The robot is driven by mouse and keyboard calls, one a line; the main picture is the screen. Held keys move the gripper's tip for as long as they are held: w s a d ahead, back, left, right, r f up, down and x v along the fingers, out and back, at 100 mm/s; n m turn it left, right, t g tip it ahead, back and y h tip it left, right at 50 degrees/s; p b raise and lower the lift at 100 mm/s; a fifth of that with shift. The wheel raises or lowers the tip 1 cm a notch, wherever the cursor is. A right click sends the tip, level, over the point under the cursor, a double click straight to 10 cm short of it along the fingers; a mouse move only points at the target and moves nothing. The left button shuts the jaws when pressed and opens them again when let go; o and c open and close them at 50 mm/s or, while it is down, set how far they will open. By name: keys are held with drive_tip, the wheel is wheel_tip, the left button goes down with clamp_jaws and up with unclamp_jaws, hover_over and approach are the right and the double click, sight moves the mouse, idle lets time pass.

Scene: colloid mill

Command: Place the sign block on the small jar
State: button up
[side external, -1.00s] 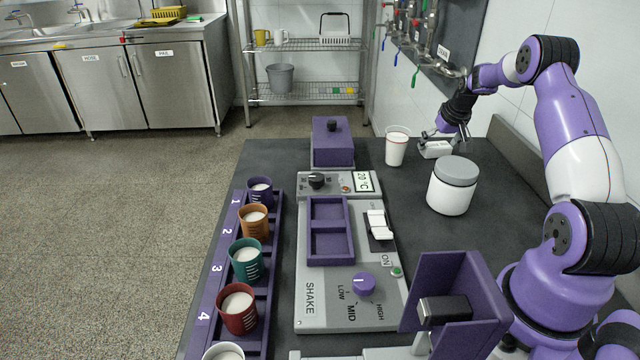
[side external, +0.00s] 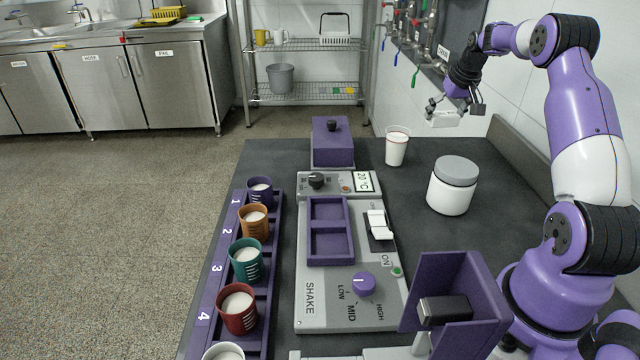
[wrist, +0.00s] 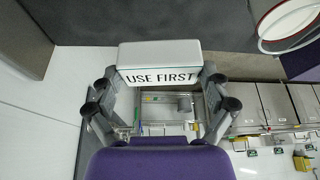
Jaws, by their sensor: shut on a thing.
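The sign block is a small white block (side external: 443,119) lettered "USE FIRST". My gripper (side external: 455,108) is shut on it and holds it in the air above the back right of the counter. In the wrist view the sign block (wrist: 160,64) sits between the two fingertips of my gripper (wrist: 158,82), its lettering facing the camera. The small jar (side external: 453,186) is white with a grey lid and stands upright on the dark counter, in front of and below my gripper. Nothing rests on its lid.
A white cup with a red band (side external: 397,146) stands left of the jar. The shaker panel (side external: 340,290), a purple box (side external: 332,142) and a rack of coloured cups (side external: 276,215) lie further left. A purple bracket (side external: 480,290) stands in front. Taps (side external: 425,50) hang behind.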

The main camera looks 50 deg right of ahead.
drive_tip(key=shift+r, duration=0.65)
